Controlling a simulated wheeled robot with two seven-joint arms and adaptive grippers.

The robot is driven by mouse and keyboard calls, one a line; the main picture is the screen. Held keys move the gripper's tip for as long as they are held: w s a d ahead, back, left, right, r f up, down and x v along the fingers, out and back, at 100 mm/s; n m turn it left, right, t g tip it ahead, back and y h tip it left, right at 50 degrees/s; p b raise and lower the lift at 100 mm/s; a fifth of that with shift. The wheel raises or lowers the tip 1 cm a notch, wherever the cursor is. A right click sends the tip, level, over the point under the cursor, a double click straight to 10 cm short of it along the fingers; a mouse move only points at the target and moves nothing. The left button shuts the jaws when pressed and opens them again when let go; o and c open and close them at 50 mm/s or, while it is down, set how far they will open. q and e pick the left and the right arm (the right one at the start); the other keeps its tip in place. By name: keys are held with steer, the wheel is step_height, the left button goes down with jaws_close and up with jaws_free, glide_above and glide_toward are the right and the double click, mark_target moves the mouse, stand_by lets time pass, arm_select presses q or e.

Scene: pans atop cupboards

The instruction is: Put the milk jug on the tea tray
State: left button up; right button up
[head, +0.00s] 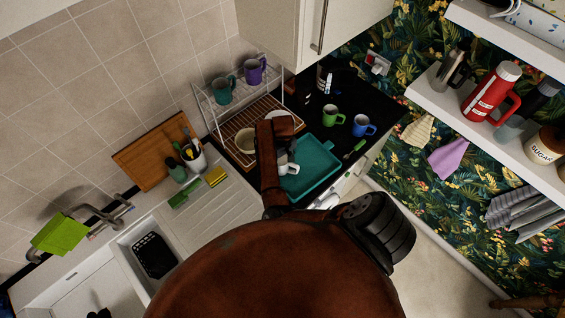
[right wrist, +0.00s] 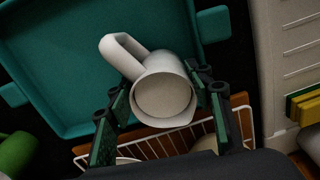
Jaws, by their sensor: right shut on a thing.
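The milk jug is white with a loop handle. In the right wrist view the jug (right wrist: 165,92) is between the two fingers of my right gripper (right wrist: 158,82), which is shut on it. Its open mouth faces the camera and looks empty. The tea tray is a teal rectangle with raised rims; the tray (head: 318,160) lies on the dark worktop in the head view. The jug (head: 289,169) appears over the tray's left part, partly hidden by my arm. I cannot tell whether it touches the tray (right wrist: 70,60).
A wire dish rack (head: 240,133) with mugs stands left of the tray. A green mug (head: 332,115) and a blue mug (head: 362,125) stand behind it. A yellow sponge (head: 216,176) lies on the drainer. A wall shelf (head: 440,105) is at right.

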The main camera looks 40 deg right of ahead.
steer(key=shift+f, duration=0.1)
steer(key=o, duration=1.6)
step_height(320, 180, up, 12)
steer(key=b, duration=0.1)
